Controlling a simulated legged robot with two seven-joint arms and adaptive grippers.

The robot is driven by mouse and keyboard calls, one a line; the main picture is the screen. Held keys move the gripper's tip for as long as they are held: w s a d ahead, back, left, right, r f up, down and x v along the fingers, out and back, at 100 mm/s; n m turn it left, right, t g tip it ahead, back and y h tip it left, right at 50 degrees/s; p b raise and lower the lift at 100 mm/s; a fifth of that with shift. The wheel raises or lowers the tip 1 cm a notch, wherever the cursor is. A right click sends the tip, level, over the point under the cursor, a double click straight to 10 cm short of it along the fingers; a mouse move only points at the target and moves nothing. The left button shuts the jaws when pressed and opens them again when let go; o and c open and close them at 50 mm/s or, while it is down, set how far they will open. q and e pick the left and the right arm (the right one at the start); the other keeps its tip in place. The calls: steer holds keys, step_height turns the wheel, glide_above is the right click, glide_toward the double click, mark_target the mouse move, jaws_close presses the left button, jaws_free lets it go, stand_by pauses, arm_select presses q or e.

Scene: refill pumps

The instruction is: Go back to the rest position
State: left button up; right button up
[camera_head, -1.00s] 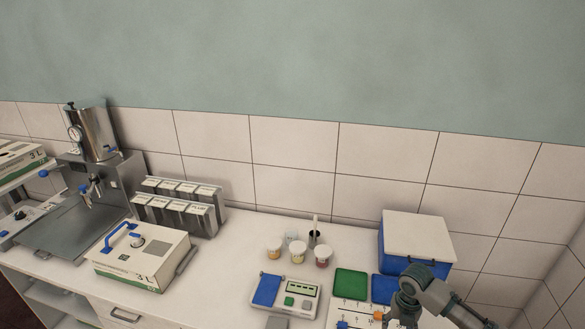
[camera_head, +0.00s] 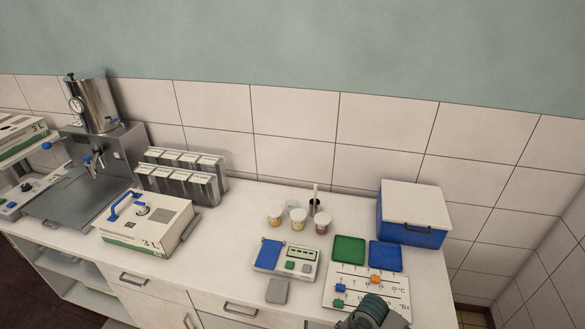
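One of my arms shows as a grey-green rounded link at the bottom edge in the head view, in front of the scale board at the right end of the counter (camera_head: 228,226). No fingers of either gripper are in the picture. Whether either gripper holds anything cannot be seen.
On the counter stand a white 3 L box (camera_head: 145,228), a steel dispenser (camera_head: 93,105), labelled bins (camera_head: 178,186), small cups (camera_head: 297,219), a blue-and-white device (camera_head: 287,257), a green pad (camera_head: 349,249), a blue pad (camera_head: 385,255), a marked board (camera_head: 392,284) and a blue cooler (camera_head: 413,212).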

steer(key=s+a+f+m+y, duration=0.1)
steer(key=s+a+f+m, duration=0.2)
steer(key=s+a+m, duration=0.25)
steer(key=s+d+f+m+t+h, duration=0.1)
steer(key=s+d+f+m, duration=0.1)
steer(key=s+d+m, duration=0.6)
steer(key=s+d+f+m+t+h, duration=0.1)
steer(key=s+d+f+m+h, duration=0.15)
steer(key=s+m, duration=0.7)
step_height(320, 180, down, 28)
steer(key=r+m+g, duration=0.1)
steer(key=m, duration=0.1)
steer(key=s+d+f+g, duration=0.1)
steer(key=s+d+f, duration=0.2)
steer(key=s+f, duration=1)
steer(key=s, duration=0.3)
steer(key=shift+s+f+y, duration=0.35)
steer(key=shift+s+f, duration=0.05)
